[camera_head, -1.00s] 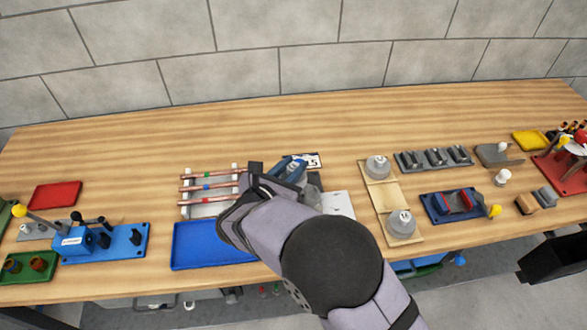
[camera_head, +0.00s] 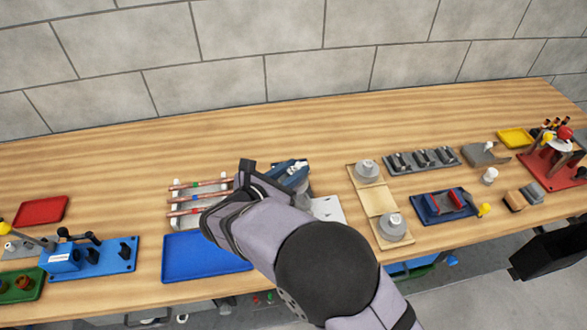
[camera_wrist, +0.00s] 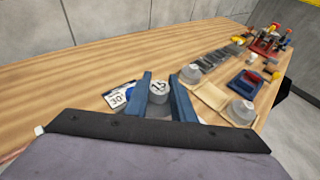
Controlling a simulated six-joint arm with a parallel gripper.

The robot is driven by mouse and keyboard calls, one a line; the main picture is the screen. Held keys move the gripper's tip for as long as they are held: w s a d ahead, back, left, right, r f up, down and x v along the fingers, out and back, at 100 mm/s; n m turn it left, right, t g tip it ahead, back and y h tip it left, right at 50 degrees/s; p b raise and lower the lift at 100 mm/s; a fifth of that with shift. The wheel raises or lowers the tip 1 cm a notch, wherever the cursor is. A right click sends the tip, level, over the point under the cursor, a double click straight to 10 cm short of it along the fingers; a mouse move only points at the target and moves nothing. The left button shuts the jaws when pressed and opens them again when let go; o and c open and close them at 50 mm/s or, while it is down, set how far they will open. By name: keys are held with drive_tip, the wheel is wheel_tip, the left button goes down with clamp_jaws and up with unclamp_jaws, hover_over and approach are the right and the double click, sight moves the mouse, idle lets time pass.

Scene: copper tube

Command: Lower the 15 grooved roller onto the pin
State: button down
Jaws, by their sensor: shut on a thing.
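My gripper (camera_head: 291,172) has blue fingers and is left of the wooden board in the head view. In the wrist view my gripper (camera_wrist: 163,97) is shut on a grey round roller (camera_wrist: 158,88), with dark marks on its pale top that I cannot read for sure. The roller looks roughly upright between the fingers. In the head view the fingers and wrist mostly hide it. I cannot make out the pin or the gap below the roller.
A wooden board (camera_head: 379,200) right of my gripper bears two grey rollers (camera_head: 367,168) (camera_head: 393,226). Copper tubes (camera_head: 198,197) lie on a rack to the left, behind a blue tray (camera_head: 200,257). Bare table lies behind.

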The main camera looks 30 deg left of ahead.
drive_tip(key=shift+f+b, duration=1.9)
drive_tip(key=shift+f, duration=0.7)
drive_tip(key=shift+f+b, duration=0.95)
drive_tip(key=shift+f, duration=0.25)
drive_tip(key=shift+r, duration=0.15)
drive_tip(key=shift+r+p, duration=0.6)
drive_tip(key=shift+r, duration=0.05)
drive_tip(key=shift+f+b, duration=0.65)
drive_tip(key=shift+f, duration=0.15)
idle(1.5)
drive_tip(key=c, duration=1.4)
unclamp_jaws()
drive_tip(key=shift+c, duration=0.2)
drive_tip(key=shift+d+f, duration=0.1)
drive_tip(key=shift+s, duration=0.2)
